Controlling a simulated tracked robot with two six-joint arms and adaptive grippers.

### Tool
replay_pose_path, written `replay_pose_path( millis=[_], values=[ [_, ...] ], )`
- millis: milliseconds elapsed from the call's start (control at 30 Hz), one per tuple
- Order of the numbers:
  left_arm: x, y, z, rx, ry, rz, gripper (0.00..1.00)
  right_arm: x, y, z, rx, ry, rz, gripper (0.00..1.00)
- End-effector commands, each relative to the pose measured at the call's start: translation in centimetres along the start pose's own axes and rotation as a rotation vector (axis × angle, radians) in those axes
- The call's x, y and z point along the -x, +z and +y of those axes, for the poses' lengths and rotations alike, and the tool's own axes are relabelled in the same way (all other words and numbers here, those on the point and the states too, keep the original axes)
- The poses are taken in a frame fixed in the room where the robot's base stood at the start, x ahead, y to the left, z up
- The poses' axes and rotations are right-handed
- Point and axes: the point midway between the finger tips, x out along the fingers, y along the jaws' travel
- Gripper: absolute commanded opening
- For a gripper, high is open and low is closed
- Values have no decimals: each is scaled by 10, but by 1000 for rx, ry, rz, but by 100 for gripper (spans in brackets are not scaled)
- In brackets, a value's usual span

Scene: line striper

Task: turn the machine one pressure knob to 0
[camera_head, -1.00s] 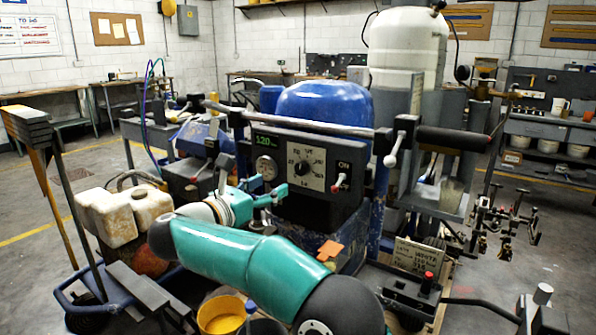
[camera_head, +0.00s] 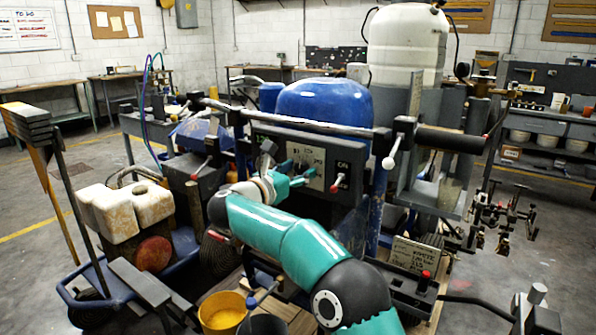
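The machine's dark control panel (camera_head: 348,155) sits below the blue tank. Its pale square dial plate (camera_head: 318,160) carries the pressure knob, which is largely hidden behind my gripper. I cannot read the knob's setting. The gripper's wrist also covers the gauge and most of the green display.
A lever with a red tip (camera_head: 336,184) is just right of the dial. A long handlebar (camera_head: 290,117) crosses above the panel. A yellow bucket (camera_head: 223,312) stands below my arm. A blue tank (camera_head: 325,102) rises behind the panel.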

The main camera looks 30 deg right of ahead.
Motion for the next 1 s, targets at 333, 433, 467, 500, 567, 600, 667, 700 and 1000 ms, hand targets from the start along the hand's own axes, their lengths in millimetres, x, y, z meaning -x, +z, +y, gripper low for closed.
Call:
replay_pose_path(
  millis=[333, 433, 467, 500, 567, 600, 667, 700, 1000],
  values=[
    [0, 0, 0, 0, 0, 0, 40, 1, 0, 1, 0, 2, 0, 1],
    [0, 0, 0, 0, 0, 0, 40, -1, 0, 0, 1, 1, -1, 0],
    [0, 0, 0, 0, 0, 0, 40, -1, 0, 0, 2, 1, -1, 0],
    [0, 0, 0, 0, 0, 0, 40, -1, 0, 0, 5, 2, -1, 0],
    [0, 0, 0, 0, 0, 0, 40, 0, 1, 0, 13, 2, -2, 0],
    [0, 0, 0, 0, 0, 0, 40, 0, 1, 0, 21, 2, -2, 0],
    [0, 0, 0, 0, 0, 0, 40, 0, 1, 0, 36, 3, -3, 0],
    [0, 0, 0, 0, 0, 0, 40, 0, 1, 0, 49, 3, -3, 0],
    [0, 0, 0, 0, 0, 0, 40, 1, 1, 1, 232, 5, -10, 0]
  ],
)
